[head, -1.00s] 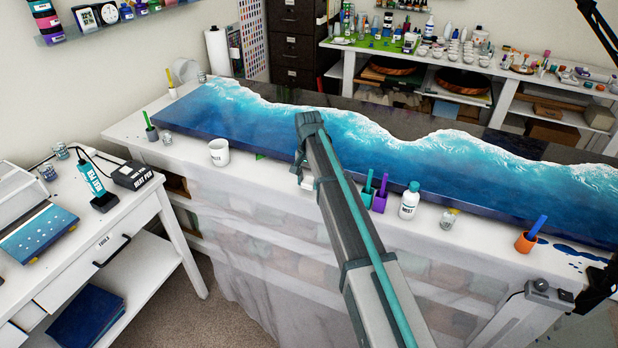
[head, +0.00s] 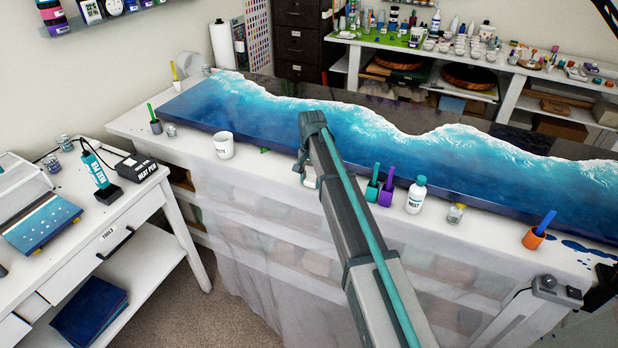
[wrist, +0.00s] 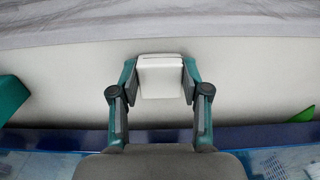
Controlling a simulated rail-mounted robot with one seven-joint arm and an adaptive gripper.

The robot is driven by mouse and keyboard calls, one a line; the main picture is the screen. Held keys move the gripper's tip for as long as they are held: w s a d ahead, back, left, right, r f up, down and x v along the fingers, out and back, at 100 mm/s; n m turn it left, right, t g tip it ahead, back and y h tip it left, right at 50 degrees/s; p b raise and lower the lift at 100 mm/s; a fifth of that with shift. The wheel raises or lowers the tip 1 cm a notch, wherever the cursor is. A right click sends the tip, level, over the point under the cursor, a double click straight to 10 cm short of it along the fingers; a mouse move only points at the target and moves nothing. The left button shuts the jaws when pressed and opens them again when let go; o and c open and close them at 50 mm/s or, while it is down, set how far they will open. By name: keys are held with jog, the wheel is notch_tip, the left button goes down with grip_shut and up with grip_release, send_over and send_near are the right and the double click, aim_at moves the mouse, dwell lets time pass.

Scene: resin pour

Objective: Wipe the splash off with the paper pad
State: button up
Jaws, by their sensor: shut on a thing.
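My gripper (wrist: 160,80) is shut on a white paper pad (wrist: 161,62), held between its two fingers in the wrist view. The pad is over the pale table top, beside the edge of the blue wave panel. In the head view my arm hides most of the gripper, at the table's front edge between the white mug (head: 223,146) and the teal cup (head: 373,190). Dark blue splashes (head: 583,247) lie at the right end of the table by the orange cup (head: 534,238). I cannot tell whether the pad touches the table.
The blue wave panel (head: 250,115) fills most of the long table. A purple cup (head: 387,195), a white bottle (head: 416,196) and a small jar (head: 455,213) stand along its front edge, right of my gripper. A green piece (head: 265,150) lies near the mug.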

jog(key=shift+s+d, duration=0.1)
jog(key=shift+d, duration=0.15)
jog(key=r, duration=0.1)
jog(key=r+p, duration=0.1)
jog(key=shift+d+r, duration=0.35)
jog(key=shift+d, duration=0.05)
jog(key=shift+a+r+p, duration=0.3)
jog(key=shift+r+p, duration=0.1)
jog(key=shift+r, duration=0.1)
jog(key=shift+r+p, duration=1.1)
jog(key=shift+r, duration=1.15)
jog(key=shift+s+d, duration=0.1)
